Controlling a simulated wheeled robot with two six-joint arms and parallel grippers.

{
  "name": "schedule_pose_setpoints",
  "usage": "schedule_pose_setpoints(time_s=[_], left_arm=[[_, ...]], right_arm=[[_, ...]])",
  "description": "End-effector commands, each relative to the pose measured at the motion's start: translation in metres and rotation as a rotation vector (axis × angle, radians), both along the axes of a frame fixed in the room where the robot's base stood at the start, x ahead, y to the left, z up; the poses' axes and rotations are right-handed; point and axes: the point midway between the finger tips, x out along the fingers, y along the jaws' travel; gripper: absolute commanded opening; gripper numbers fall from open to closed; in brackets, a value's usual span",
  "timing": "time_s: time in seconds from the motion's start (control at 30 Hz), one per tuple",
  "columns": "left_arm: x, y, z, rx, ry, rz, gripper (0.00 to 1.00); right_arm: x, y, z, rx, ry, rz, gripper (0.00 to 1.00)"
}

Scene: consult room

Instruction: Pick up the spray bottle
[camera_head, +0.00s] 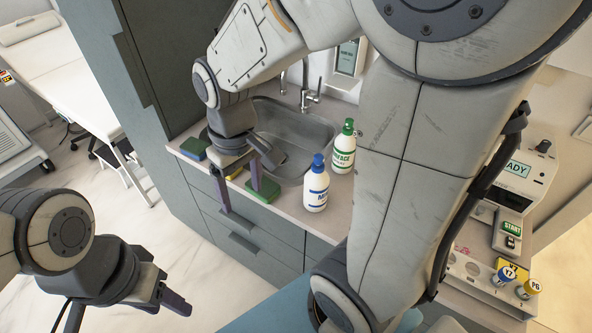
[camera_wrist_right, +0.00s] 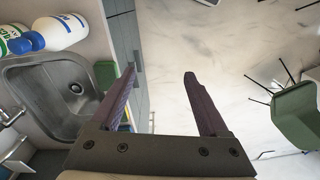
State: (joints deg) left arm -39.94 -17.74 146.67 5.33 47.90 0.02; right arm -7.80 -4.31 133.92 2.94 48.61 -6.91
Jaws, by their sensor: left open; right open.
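Two white bottles stand upright on the counter right of the sink: one with a blue cap and blue label (camera_head: 316,190), and one behind it with a green cap and green label (camera_head: 343,155). Neither shows a clear spray trigger. In the right wrist view the blue-capped bottle (camera_wrist_right: 62,32) and green-labelled bottle (camera_wrist_right: 8,38) lie at upper left, outside the jaws. My right gripper (camera_head: 240,196) is open and empty at the counter's front edge, left of the bottles; its fingers (camera_wrist_right: 160,76) have floor between them. My left gripper (camera_head: 160,302) is open and empty at lower left, over the floor.
A metal sink (camera_head: 300,132) with a tap (camera_head: 307,97) is set in the counter. A green sponge (camera_head: 263,189) lies beside my right fingers; a blue-green sponge (camera_head: 193,148) lies further left. An analyser (camera_head: 518,165) stands at right. My right arm hides much of the counter.

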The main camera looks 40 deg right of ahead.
Motion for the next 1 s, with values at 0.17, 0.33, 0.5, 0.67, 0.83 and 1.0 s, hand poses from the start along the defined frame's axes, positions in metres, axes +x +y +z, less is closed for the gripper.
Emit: schedule_pose_setpoints(time_s=[0.17,0.33,0.5,0.67,0.83,1.0], left_arm=[[0.000,0.000,0.022,0.000,0.000,-0.001,0.50],[0.000,0.000,0.031,0.000,0.000,-0.001,0.50],[0.000,0.000,0.035,0.000,0.000,-0.001,0.50],[0.000,0.000,0.040,0.000,0.000,-0.002,0.50],[0.000,0.000,0.044,0.000,0.000,-0.003,0.50],[0.000,0.000,0.048,0.000,0.000,-0.003,0.50]], right_arm=[[0.040,-0.107,0.014,-0.021,0.019,-0.265,0.78],[0.043,-0.185,0.015,-0.030,0.031,-0.425,0.78],[0.037,-0.221,0.012,-0.034,0.038,-0.493,0.78],[0.036,-0.224,-0.009,-0.033,0.044,-0.501,0.78],[0.037,-0.224,-0.033,-0.034,0.040,-0.500,0.78],[0.037,-0.222,-0.043,-0.033,0.040,-0.500,0.78]])
